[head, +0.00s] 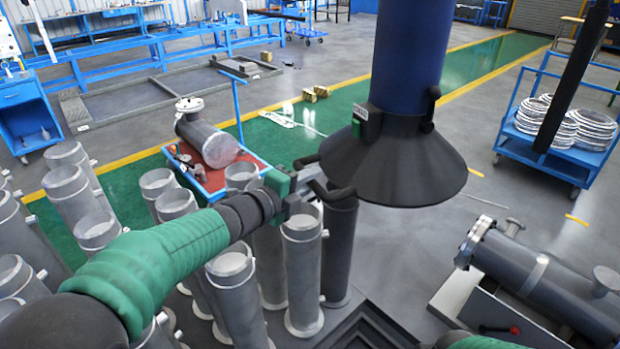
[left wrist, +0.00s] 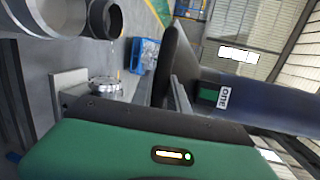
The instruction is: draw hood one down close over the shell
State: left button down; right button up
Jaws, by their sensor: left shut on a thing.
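Hood one (head: 405,165) is a dark cone on a blue duct, hanging in the upper middle of the head view. A green and white label reading "ONE" (left wrist: 223,97) shows in the left wrist view. My left gripper (head: 312,190) is shut on the hood's black handle (head: 340,192) at the cone's left side; the handle also shows in the left wrist view (left wrist: 168,65). The grey flanged shell (head: 545,280) lies tilted in the picture at lower right, apart from the hood and below its level. My right gripper is not in view.
Several grey upright pipes (head: 302,265) stand below my left arm. A red-topped cart (head: 215,172) carries another flanged cylinder (head: 207,140). A blue trolley (head: 560,150) with stacked rings stands at right. Floor between hood and trolley is clear.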

pick_arm(q)
notch_tip(320, 180, down, 2)
jog(key=shift+f+b, duration=0.2)
jog(key=shift+b, duration=0.2)
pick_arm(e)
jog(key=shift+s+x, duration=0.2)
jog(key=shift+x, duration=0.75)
pick_arm(q)
jog(key=c, duration=1.3)
grip_release()
jog(key=shift+r, duration=0.1)
jog(key=shift+r, duration=0.1)
jog(key=v, duration=1.6)
jog(key=shift+s+a, duration=0.2)
jog(key=shift+s, duration=0.1)
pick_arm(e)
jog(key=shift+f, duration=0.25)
